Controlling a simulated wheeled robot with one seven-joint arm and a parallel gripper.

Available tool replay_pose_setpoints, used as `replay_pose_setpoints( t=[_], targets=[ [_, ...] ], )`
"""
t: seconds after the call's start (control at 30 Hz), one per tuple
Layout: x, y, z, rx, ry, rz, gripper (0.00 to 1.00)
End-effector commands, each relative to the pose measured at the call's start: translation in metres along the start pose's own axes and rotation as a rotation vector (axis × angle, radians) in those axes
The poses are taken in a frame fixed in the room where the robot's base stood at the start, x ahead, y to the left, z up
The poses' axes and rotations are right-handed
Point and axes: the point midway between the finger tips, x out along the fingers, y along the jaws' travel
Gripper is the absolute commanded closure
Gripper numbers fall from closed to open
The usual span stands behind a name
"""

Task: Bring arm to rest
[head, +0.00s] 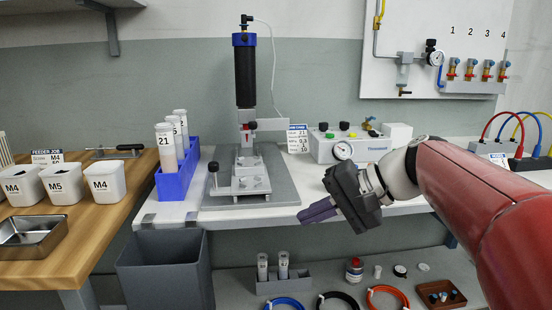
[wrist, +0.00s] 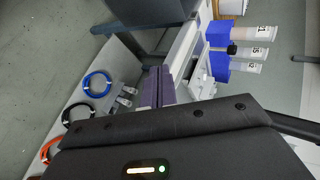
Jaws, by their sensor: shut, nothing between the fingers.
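In the wrist view the closed fingers of my gripper (wrist: 158,88) point up in the picture. My red arm reaches in from the right side of the head view.
A blue rack (head: 178,180) with numbered tubes stands left of the fixture. A grey bin (head: 165,265) is below the bench edge. A white controller box (head: 345,145) with a gauge stands behind my gripper. The lower shelf holds coiled hoses (head: 385,294) and small bottles.

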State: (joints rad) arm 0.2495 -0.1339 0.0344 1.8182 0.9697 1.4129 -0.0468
Motion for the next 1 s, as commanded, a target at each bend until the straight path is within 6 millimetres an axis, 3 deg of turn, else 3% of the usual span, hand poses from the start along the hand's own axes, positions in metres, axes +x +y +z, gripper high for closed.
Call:
replay_pose_setpoints(
  t=[0.07, 0.2, 0.33, 0.5, 0.67, 1.0],
  targets=[
    [0.000, 0.018, 0.031, -0.039, 0.036, 0.137, 1.00],
    [-0.009, 0.076, 0.081, -0.159, 0.127, 0.427, 1.00],
    [-0.025, 0.126, 0.111, -0.306, 0.205, 0.642, 1.00],
    [-0.039, 0.163, 0.129, -0.459, 0.268, 0.801, 1.00],
    [-0.043, 0.175, 0.132, -0.511, 0.286, 0.849, 1.00],
    [-0.043, 0.175, 0.132, -0.510, 0.285, 0.850, 1.00]
  ],
)
